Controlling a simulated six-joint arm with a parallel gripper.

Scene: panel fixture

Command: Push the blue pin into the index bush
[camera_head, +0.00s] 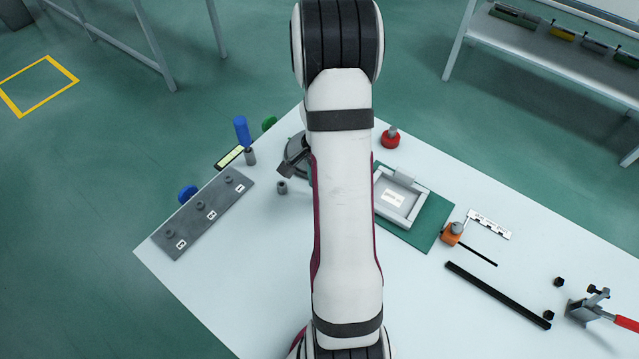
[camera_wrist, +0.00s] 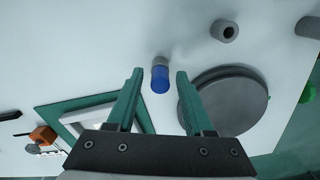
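In the wrist view a short cylinder with a blue end and a grey end, a blue pin (camera_wrist: 160,78), shows between and beyond the fingertips. My gripper (camera_wrist: 155,78) is open, with clear space on both sides of this pin. My arm hides that spot in the head view. Another blue cylinder (camera_head: 242,131) stands over a grey cylindrical base (camera_head: 250,157) at the table's far left edge. A loose grey bush (camera_head: 282,187) stands on the table; it also shows in the wrist view (camera_wrist: 225,31). I cannot tell which bush is the index bush.
A grey panel (camera_head: 190,222) with several labelled bushes lies at the left. A round grey disc (camera_wrist: 229,101) sits right beside my gripper. A grey tray (camera_head: 411,211) on a green mat (camera_head: 433,222), a red knob (camera_head: 391,138) and an orange block (camera_head: 452,235) lie right of my arm.

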